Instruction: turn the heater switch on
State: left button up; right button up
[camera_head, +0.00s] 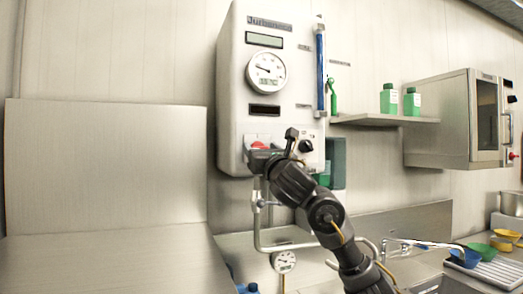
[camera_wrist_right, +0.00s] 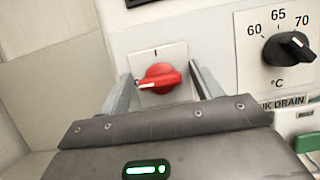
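The heater switch is a red rotary knob (camera_wrist_right: 160,78) on a pale plate in the right wrist view. Its grip bar lies roughly level, with a white mark at the left end. In the head view the red knob (camera_head: 259,145) is low on the front of the white control box (camera_head: 250,100). My right gripper (camera_wrist_right: 161,86) is open, with one finger on each side of the knob and visible gaps to it. In the head view, my right gripper (camera_head: 271,150) is at the box's lower front, partly covering the knob's surroundings. My left gripper is out of view.
A black temperature dial (camera_wrist_right: 289,48) is right of the knob, close to the right finger. Pipes (camera_head: 258,215) run below the box. A shelf (camera_head: 385,119) with green bottles and a wall cabinet (camera_head: 440,120) are at the right.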

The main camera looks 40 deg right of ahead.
jog(key=c, duration=0.8)
jog(key=shift+f+m+h+b, duration=0.2)
jog(key=shift+m+h+b, duration=0.1)
jog(key=shift+m+b, duration=0.4)
jog(key=shift+a+r+m+g+h+b, duration=0.1)
jog(key=shift+m+g+h+b, duration=0.9)
jog(key=shift+m, duration=2.45)
jog(key=shift+d+m+g+h+b, duration=0.1)
jog(key=shift+m+g+h+b, duration=0.25)
jog(key=shift+m+g+b, duration=2.25)
jog(key=shift+a+r+m+g+h+b, duration=0.1)
jog(key=shift+m+g+h+b, duration=0.45)
jog(key=shift+m, duration=3.8)
jog(key=o, duration=1)
